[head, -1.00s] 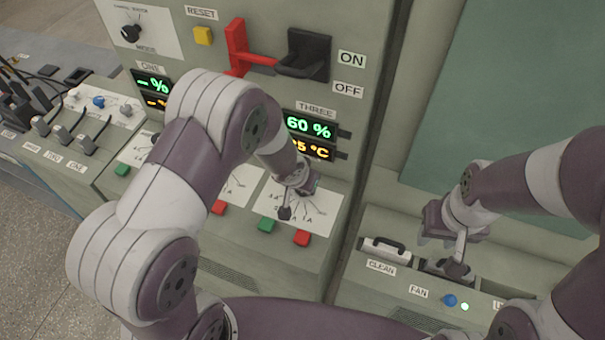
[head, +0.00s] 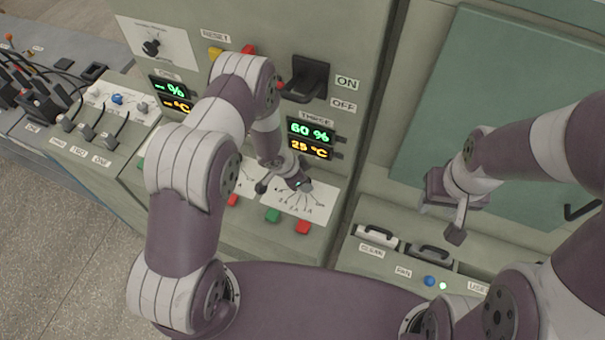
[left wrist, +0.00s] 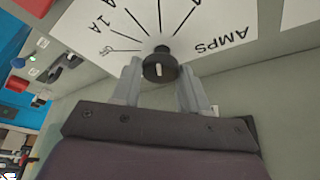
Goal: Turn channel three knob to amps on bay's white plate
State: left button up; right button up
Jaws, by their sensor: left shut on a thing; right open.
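The white plate of channel three (head: 318,207) lies on the sloping bay ledge below the display marked THREE (head: 310,139). In the left wrist view the plate (left wrist: 150,18) has black fan lines, current marks at the left and the word AMPS at the right. The black round knob (left wrist: 160,66) with a white mark stands at the fan's foot. My left gripper (left wrist: 161,80) is shut on the knob, a finger at each side. In the head view the left gripper (head: 297,184) covers the knob. My right gripper (head: 456,220) is open and empty at the right.
A green button (head: 273,215) and a red button (head: 303,227) sit just below the plate. The black switch (head: 305,79) by ON and OFF is above.

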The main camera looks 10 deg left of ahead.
dwell(0.3)
pick_arm(q)
jog(key=o, duration=1)
jog(key=v, duration=1.2)
jog(key=shift+a+r+p, duration=0.1)
jog(key=shift+r+p, duration=0.25)
jog(key=shift+p, duration=0.05)
